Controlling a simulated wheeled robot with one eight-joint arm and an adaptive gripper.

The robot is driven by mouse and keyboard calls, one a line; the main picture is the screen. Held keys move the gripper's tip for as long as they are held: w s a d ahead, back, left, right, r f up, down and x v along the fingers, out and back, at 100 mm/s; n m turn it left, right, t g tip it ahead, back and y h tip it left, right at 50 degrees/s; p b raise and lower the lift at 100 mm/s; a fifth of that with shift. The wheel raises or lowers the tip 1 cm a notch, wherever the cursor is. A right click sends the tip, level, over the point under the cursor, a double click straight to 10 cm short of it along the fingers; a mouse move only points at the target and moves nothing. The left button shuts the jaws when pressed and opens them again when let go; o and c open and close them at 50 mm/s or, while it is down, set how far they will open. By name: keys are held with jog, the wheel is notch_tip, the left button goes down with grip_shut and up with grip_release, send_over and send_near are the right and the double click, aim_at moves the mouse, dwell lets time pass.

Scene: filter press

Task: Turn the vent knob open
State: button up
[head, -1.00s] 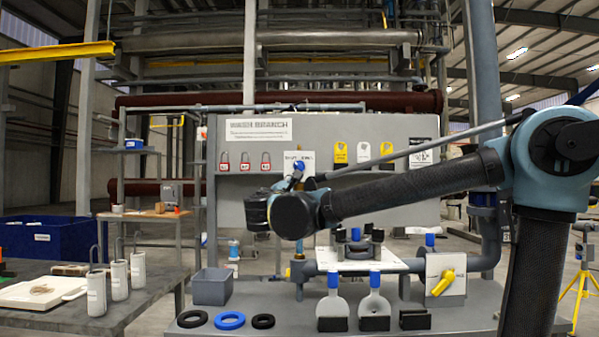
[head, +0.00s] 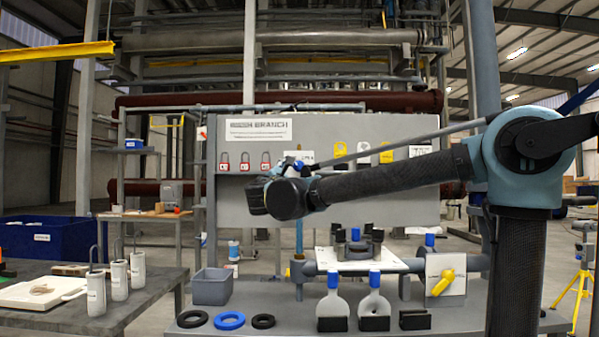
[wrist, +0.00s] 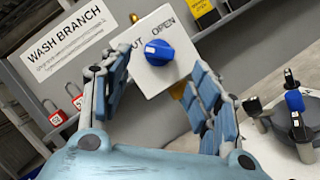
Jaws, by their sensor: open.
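The vent knob (wrist: 159,52) is a round blue knob with a white pointer mark, on a white plate (wrist: 180,82) lettered "OPEN" and, partly hidden, what reads as "UT". In the wrist view the mark points left, toward the partly hidden word. My gripper (wrist: 165,75) is open, with one finger left of the knob and one right and below it. The knob shows between and beyond the fingertips; I see no contact. In the head view my arm's wrist hides most of the plate, and a bit of blue shows above it.
A yellow handle (head: 443,283) sits on a white plate at lower right. Blue-topped parts (head: 374,300) and rings (head: 229,320) are on the bench below.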

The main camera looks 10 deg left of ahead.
jog(key=x, duration=0.7)
jog(key=shift+w, duration=0.35)
jog(key=shift+c, duration=0.3)
jog(key=c, duration=1)
